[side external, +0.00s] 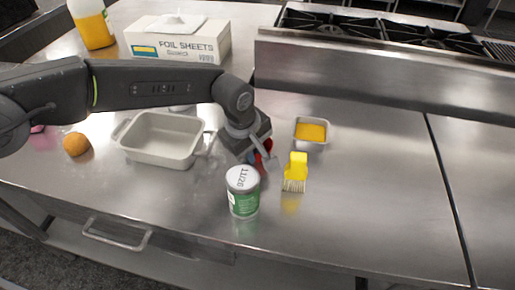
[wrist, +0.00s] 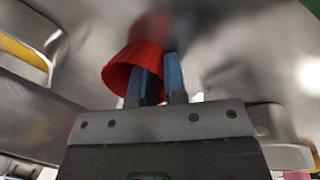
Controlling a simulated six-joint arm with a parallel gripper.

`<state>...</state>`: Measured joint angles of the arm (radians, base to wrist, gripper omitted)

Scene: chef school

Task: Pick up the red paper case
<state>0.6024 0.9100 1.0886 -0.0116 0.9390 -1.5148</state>
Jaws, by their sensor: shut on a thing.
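The red paper case (wrist: 128,67) is a fluted red cup in the wrist view. Its wall is pinched between the two blue fingers of my gripper (wrist: 160,77), and its open side faces the camera. In the side external view only a little red of the case (side external: 268,146) shows beside my gripper (side external: 262,160), behind the can. My wrist hides the rest. I cannot tell whether the case touches the counter.
A green-and-white can (side external: 243,193) stands just in front of my gripper. A yellow brush (side external: 297,170) lies close to the right, with a small metal tray (side external: 311,143) of yellow content behind it. A grey baking dish (side external: 160,150) and an orange (side external: 76,144) are left. The right counter is clear.

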